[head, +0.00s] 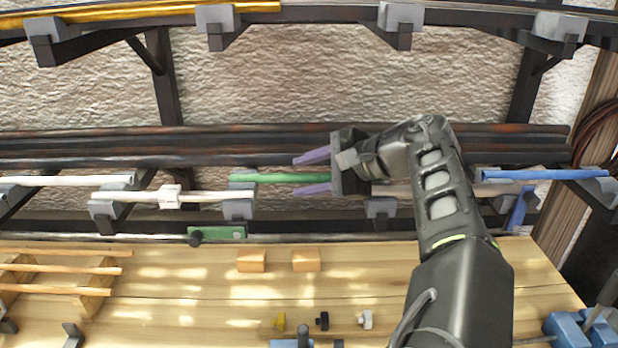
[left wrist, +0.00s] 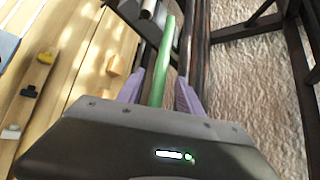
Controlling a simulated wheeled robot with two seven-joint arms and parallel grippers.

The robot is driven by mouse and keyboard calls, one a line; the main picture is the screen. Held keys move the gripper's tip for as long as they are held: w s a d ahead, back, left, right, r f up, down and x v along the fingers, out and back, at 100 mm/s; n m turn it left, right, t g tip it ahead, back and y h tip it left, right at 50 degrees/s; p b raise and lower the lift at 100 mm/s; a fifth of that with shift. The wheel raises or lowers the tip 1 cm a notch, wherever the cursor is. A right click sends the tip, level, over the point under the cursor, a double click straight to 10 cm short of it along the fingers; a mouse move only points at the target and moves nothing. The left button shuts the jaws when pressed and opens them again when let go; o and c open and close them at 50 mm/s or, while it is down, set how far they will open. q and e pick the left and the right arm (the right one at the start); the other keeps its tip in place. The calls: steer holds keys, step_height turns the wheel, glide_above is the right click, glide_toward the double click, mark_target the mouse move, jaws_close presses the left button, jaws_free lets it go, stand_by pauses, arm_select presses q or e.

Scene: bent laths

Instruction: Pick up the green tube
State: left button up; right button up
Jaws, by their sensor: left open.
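The green tube (head: 270,177) lies level on the grey supports of the lower wall rack, in the middle of the head view. My left gripper (head: 297,176) comes to its right part, with one purple finger above and one below it in the picture. The fingers are open, with a gap on each side of the tube. In the left wrist view the green tube (left wrist: 164,58) runs between the two purple fingers of the left gripper (left wrist: 161,84). The tube's right end is hidden by the gripper in the head view. My right gripper is not in view.
White tubes (head: 70,180) lie to the left on the rack and a blue tube (head: 545,174) to the right. Dark rails (head: 200,146) run behind. A wooden bench (head: 180,290) below carries orange blocks (head: 251,260). A yellow tube (head: 160,9) lies on the upper rack.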

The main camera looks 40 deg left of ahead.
arm_select(q)
jaws_close()
stand_by(0.4)
stand_by(0.4)
